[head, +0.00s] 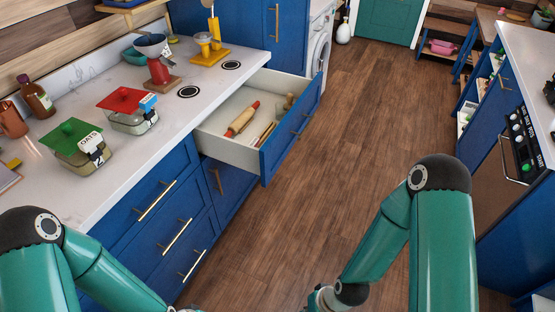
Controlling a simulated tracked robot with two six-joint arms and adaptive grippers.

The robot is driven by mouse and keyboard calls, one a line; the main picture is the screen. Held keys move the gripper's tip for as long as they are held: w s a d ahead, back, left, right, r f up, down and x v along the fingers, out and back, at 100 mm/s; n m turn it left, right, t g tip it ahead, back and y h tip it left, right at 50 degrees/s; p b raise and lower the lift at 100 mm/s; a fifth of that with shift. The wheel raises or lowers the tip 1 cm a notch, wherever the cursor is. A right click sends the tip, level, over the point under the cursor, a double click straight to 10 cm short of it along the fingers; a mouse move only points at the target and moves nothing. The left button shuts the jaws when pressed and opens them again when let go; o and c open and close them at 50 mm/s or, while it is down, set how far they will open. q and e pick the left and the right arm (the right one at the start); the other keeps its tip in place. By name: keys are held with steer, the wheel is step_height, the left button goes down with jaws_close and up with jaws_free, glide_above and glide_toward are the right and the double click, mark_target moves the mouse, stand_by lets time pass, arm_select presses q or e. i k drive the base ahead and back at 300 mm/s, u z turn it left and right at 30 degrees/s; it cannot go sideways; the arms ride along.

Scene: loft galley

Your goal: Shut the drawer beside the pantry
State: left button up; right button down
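An open drawer (294,133) with a blue front and a brass bar handle sticks out from the left counter into the aisle. Inside its white box lie a rolling pin (242,119) and some wooden utensils. A tall blue cabinet (285,35), which may be the pantry, stands behind it. My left gripper is at the bottom edge of the view, and only a small tip of it (186,310) shows. My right gripper (322,300) is low over the floor at the bottom middle, well short of the drawer. Its fingers are mostly cut off.
Shut blue drawers (157,202) with brass handles line the left counter. Jars, bottles and a scale stand on the countertop (75,184). The wooden floor (345,130) between the counters is clear. An oven (513,165) stands at right.

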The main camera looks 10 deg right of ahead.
mark_target(269, 87)
steer(key=u, duration=0.05)
steer(key=i, duration=0.9)
steer(key=z, duration=0.1)
